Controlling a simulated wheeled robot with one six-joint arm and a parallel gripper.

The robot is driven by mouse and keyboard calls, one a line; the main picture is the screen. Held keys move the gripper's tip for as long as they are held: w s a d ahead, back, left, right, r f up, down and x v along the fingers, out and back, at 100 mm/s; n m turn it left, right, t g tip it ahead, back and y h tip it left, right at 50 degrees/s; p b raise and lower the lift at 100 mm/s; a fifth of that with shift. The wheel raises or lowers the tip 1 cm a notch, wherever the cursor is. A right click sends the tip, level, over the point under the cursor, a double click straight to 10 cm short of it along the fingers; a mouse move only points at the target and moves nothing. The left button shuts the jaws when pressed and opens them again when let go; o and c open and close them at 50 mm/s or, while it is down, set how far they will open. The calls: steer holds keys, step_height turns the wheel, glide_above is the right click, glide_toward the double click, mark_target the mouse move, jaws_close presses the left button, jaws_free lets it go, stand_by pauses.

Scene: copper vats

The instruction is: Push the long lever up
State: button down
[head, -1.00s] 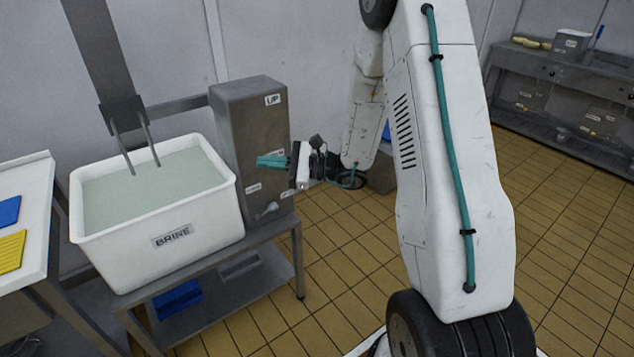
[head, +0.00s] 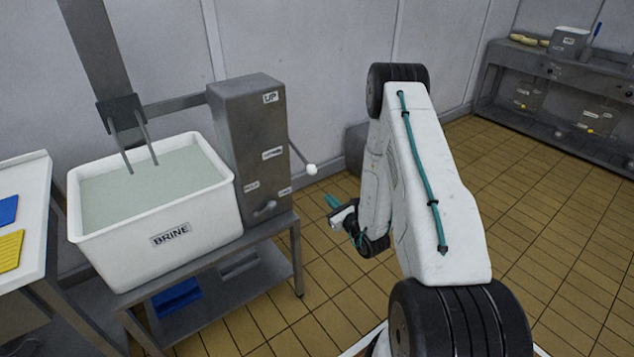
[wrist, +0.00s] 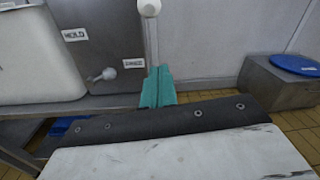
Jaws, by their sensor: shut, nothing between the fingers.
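The long lever (head: 301,155) is a thin rod on the right side of a grey metal box (head: 232,150). It slopes down and out to a white ball (head: 311,169). In the wrist view the ball (wrist: 149,7) is at the top edge, with a pale rod (wrist: 152,40) under it. My gripper (head: 333,201) has teal fingers that are shut and empty. In the head view it is below and slightly right of the ball, apart from it. In the wrist view the fingers (wrist: 158,87) appear below the ball.
A short lever with a round knob (head: 265,208) is low on the box front. A white BRINE tub (head: 150,255) stands left of the box on a metal stand (head: 225,258). A grey block with a blue lid (wrist: 298,64) is at the right. Tiled floor right of the stand is open.

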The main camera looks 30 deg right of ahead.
steer(key=w, duration=1)
steer(key=shift+s+a+r, duration=0.1)
steer(key=shift+s+r, duration=0.1)
steer(key=shift+r, duration=0.45)
steer(key=shift+s+a+r, duration=0.1)
steer(key=shift+s+r, duration=0.15)
steer(key=shift+r, duration=0.4)
steer(key=shift+s+a+r, duration=0.1)
steer(key=shift+s+r, duration=0.1)
steer(key=shift+r, duration=0.45)
steer(key=shift+d+r, duration=0.1)
